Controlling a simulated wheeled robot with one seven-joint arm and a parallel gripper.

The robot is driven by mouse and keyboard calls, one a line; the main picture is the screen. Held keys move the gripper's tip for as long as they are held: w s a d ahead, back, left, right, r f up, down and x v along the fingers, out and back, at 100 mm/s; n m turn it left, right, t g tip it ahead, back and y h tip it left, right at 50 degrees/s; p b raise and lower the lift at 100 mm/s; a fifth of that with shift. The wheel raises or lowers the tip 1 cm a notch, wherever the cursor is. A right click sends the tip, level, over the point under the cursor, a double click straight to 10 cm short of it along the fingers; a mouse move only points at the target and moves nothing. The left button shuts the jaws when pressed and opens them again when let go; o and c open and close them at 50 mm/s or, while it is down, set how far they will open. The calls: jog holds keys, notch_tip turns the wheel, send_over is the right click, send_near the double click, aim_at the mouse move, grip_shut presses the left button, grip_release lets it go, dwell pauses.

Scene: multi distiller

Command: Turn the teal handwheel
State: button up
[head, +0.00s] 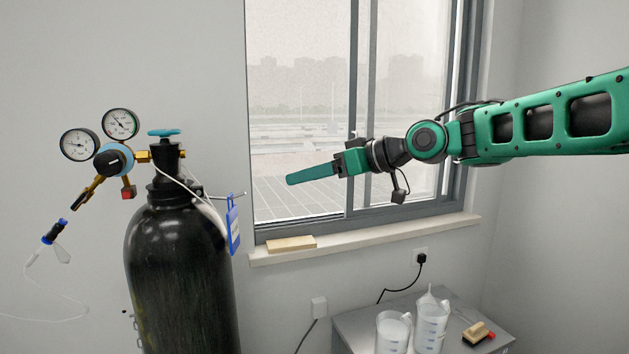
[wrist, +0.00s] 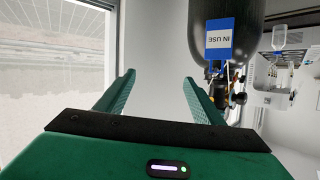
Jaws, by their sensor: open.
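The teal handwheel (head: 164,132) sits on top of the valve of a black gas cylinder (head: 180,270), at the left in the head view. My gripper (head: 290,179) is to the right of the handwheel and a little lower in the picture, apart from it and pointing left. In the wrist view my gripper (wrist: 158,90) shows two green fingers spread apart with nothing between them. The cylinder (wrist: 206,18) shows there upside down, right of centre. I cannot make out the handwheel clearly in the wrist view.
A regulator with two gauges (head: 121,124) is attached left of the valve. A blue tag (head: 233,229) hangs at the cylinder's right. The window (head: 300,110) and its sill lie behind my gripper. Jugs (head: 431,325) stand on a low grey cabinet at lower right.

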jog(key=shift+d+f, duration=0.25)
jog(key=shift+d, duration=0.1)
jog(key=n+g+y, duration=0.2)
jog(key=n+y, duration=0.2)
jog(key=y, duration=0.1)
send_near(164, 133)
jog(key=w+d+f, duration=0.1)
jog(key=w, duration=0.1)
jog(key=x, duration=1)
jog(key=shift+w+a+r, duration=0.15)
jog(key=shift+a, duration=0.05)
jog(key=c, duration=0.9)
